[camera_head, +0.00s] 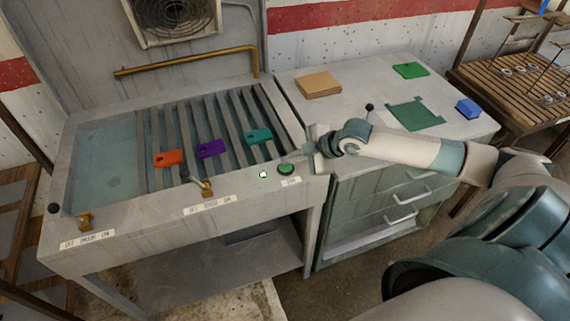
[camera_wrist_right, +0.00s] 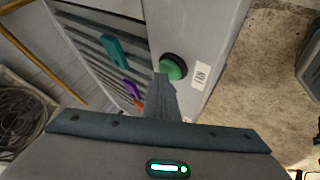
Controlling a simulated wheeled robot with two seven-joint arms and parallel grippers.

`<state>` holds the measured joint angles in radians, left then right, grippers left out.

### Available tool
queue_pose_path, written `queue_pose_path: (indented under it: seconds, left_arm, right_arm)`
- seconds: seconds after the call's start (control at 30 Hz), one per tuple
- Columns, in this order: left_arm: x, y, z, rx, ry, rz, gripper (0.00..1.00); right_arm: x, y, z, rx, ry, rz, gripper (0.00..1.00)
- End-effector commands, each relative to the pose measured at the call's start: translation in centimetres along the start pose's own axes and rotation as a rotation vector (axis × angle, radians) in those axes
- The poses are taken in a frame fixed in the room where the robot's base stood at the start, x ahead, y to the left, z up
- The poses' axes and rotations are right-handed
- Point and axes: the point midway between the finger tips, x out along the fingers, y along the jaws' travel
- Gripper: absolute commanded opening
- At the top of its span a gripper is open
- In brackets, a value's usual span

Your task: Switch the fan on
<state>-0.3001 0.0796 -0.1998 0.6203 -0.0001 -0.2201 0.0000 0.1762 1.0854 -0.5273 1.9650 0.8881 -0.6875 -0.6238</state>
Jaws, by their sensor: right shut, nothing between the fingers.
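A round green button (camera_head: 286,169) with a dark rim sits on the front ledge of the grey bench, beside a small white label (camera_head: 291,181). My right gripper (camera_head: 292,156) is shut and empty, just behind the button. In the wrist view the shut fingertips (camera_wrist_right: 161,78) are close beside the green button (camera_wrist_right: 173,67); I cannot tell whether they touch. My left gripper is not in view.
Two brass levers (camera_head: 202,186) (camera_head: 82,219) stand on the front ledge with labels. Orange (camera_head: 169,159), purple (camera_head: 212,148) and teal (camera_head: 258,136) tags lie on the slatted rack. A small white-green light (camera_head: 263,174) is left of the button. A drawer cabinet (camera_head: 445,130) stands at right.

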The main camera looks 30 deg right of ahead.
Motion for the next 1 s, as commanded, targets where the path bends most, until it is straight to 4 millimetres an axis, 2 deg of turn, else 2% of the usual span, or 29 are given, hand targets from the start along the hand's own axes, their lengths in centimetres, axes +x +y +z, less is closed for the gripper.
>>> queue_pose_path:
  seconds: [0.53,1.0]
  left_arm:
    - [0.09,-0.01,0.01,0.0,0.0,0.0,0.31]
    - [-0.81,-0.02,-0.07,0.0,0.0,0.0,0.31]
  right_arm:
    - [0.52,-0.6,0.51,0.002,-0.005,-0.006,0.0]
    - [0.13,-0.45,0.33,0.002,-0.006,-0.009,0.0]
